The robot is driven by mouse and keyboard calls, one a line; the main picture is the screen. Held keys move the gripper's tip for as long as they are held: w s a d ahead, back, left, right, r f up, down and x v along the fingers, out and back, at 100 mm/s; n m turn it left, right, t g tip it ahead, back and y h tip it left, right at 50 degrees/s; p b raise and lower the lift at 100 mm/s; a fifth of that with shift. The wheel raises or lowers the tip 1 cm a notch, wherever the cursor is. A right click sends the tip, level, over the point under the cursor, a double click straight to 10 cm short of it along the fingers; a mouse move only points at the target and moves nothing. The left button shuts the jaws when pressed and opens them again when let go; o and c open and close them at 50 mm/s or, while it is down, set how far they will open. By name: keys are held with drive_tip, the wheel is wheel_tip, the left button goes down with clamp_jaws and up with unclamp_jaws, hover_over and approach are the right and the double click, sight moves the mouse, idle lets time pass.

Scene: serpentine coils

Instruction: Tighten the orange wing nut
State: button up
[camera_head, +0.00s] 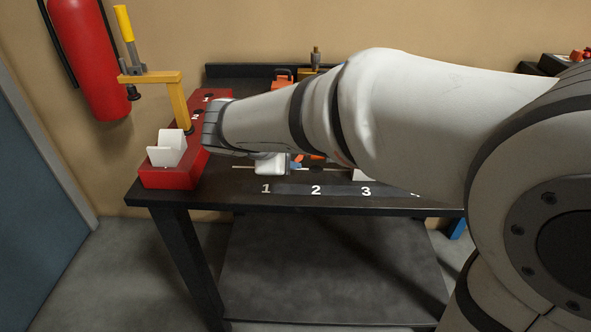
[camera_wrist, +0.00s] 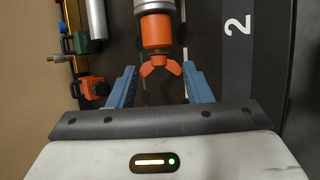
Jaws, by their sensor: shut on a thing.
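The orange wing nut (camera_wrist: 159,67) shows in the wrist view, with its two wings spread toward my gripper. It sits at the end of an orange and grey cylindrical fitting (camera_wrist: 156,32). My gripper (camera_wrist: 160,76) has its blue fingers on both sides of the wings and is shut on the wing nut. In the head view my gripper (camera_head: 296,163) is low over the bench near labels 1 and 2, pointing right. My arm hides much of the fitting there, and the wing nut cannot be made out clearly.
The dark bench (camera_head: 230,198) carries number labels along its front. A red base (camera_head: 170,178) with a white holder (camera_head: 167,149) and a yellow-handled lever clamp (camera_head: 155,77) stands at left. Orange and green parts (camera_wrist: 95,87) lie beside my gripper. A fire extinguisher (camera_head: 90,60) hangs on the wall.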

drive_tip(key=t+b, duration=0.1)
drive_tip(key=b, duration=0.2)
drive_tip(key=f+t+b, duration=0.1)
drive_tip(key=b, duration=0.3)
drive_tip(key=m+t+b, duration=0.1)
drive_tip(key=b, duration=0.3)
drive_tip(key=shift+s+a+f+t+h, duration=0.15)
drive_tip(key=shift+s+f+t+h, duration=0.1)
drive_tip(key=shift+f+t+h, duration=0.15)
drive_tip(key=t+b, duration=0.1)
drive_tip(key=b, duration=0.2)
drive_tip(key=shift+r+m+t+h+b, duration=0.15)
drive_tip(key=shift+m+t+h+b, duration=0.2)
drive_tip(key=shift+b, duration=0.5)
drive_tip(key=shift+r+t+b, duration=0.15)
drive_tip(key=shift+t+b, duration=0.1)
drive_tip(key=shift+b, duration=0.1)
drive_tip(key=o, duration=1)
drive_tip(key=shift+s, duration=0.1)
